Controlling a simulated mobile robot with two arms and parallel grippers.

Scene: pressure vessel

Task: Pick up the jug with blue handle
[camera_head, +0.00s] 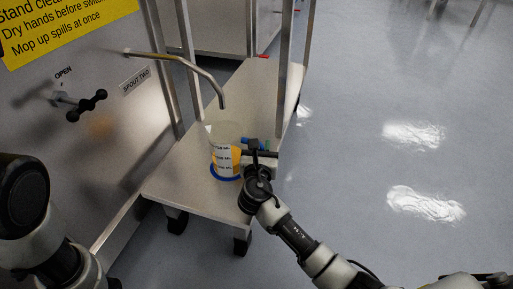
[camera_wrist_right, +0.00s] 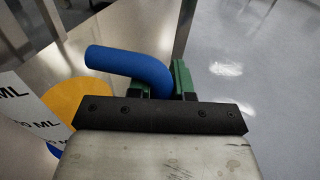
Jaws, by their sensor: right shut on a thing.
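The jug (camera_head: 226,158) stands upright on a metal shelf. It is clear, with white volume labels, an orange area and a blue base ring. Its blue handle (camera_wrist_right: 130,66) shows in the right wrist view, between the green finger pads of my right gripper (camera_wrist_right: 165,82). In the head view my right gripper (camera_head: 256,149) is at the right side of the jug, shut on the handle. The gripper hides part of the handle there. My left arm shows at the lower left, but its gripper is out of view.
A bent metal spout (camera_head: 205,73) ends above the jug. A black valve handle (camera_head: 87,105) is on the vessel wall at left. Metal posts rise from the shelf (camera_head: 187,185). Open floor (camera_head: 370,100) lies to the right.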

